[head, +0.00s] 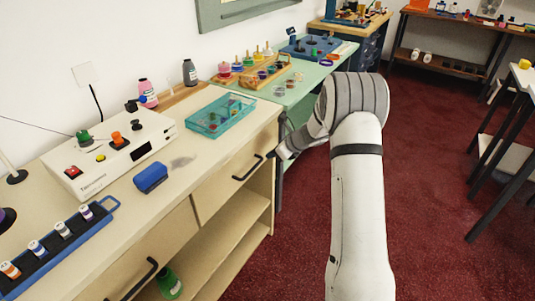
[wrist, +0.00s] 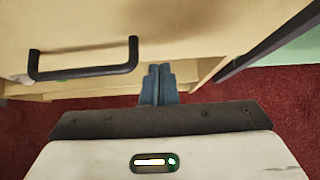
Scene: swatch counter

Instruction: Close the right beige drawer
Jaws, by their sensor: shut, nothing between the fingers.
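The right beige drawer (head: 222,187) is in the counter front in the head view, with a dark bar handle (head: 247,168). Its front sits close to the counter edge; I cannot tell whether a small gap remains. In the wrist view the beige drawer front (wrist: 190,25) fills the top, with the dark handle (wrist: 85,72) at left. My gripper (wrist: 160,68) is shut and empty, its blue-grey fingertips by the lower edge of the front, right of the handle. I cannot tell whether they touch it. In the head view my gripper (head: 280,152) is beside the drawer's right end.
The beige counter (head: 215,150) holds a control box (head: 105,155), a blue block (head: 150,177) and a teal tray (head: 220,115). The left drawer's handle (head: 138,280) is at the lower left. Open shelves lie below.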

